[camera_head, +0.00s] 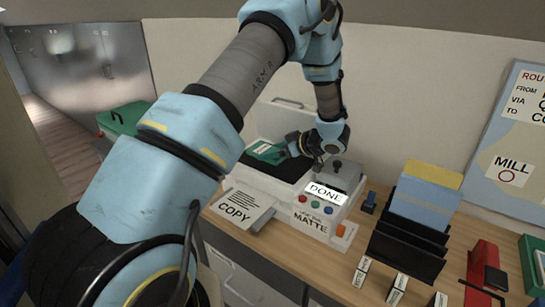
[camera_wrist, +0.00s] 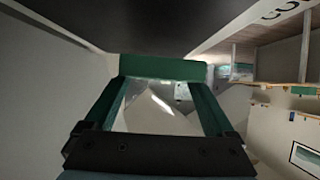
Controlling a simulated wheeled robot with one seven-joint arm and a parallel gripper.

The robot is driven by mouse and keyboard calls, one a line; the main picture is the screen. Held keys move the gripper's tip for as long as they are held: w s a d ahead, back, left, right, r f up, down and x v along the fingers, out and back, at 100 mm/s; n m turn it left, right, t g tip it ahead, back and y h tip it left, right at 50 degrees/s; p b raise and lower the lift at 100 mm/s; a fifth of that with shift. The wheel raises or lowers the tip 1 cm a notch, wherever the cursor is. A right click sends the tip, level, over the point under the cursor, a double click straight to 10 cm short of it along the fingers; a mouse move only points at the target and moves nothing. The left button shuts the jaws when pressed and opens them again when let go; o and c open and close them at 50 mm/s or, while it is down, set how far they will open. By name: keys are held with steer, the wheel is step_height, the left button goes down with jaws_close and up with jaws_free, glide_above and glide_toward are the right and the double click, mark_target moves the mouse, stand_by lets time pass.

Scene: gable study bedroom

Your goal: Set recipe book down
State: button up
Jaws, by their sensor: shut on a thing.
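A green book-like thing (camera_head: 267,152), which I take to be the recipe book, is at the end of my gripper (camera_head: 290,147). It is just above or on the dark flat bed (camera_head: 262,172) of the white copier; I cannot tell if it touches. In the wrist view the two green fingers of my gripper (camera_wrist: 160,85) reach up to a green edge (camera_wrist: 160,68), seemingly the held book. A dark flat surface (camera_wrist: 150,25) lies just beyond it. The book's cover is mostly hidden.
The copier's display (camera_head: 326,194) reads DONE. Paper marked COPY (camera_head: 242,206) sticks out at its front left. A black file rack (camera_head: 405,245), white labelled blocks (camera_head: 397,288) and a red object (camera_head: 484,270) stand to the right. A green case (camera_head: 122,117) is at the left.

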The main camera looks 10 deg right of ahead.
steer(key=shift+f+p, duration=0.55)
steer(key=shift+f, duration=0.85)
steer(key=shift+f, duration=0.25)
steer(key=o, duration=1.3)
steer(key=shift+c, duration=0.2)
steer(key=shift+b, duration=0.45)
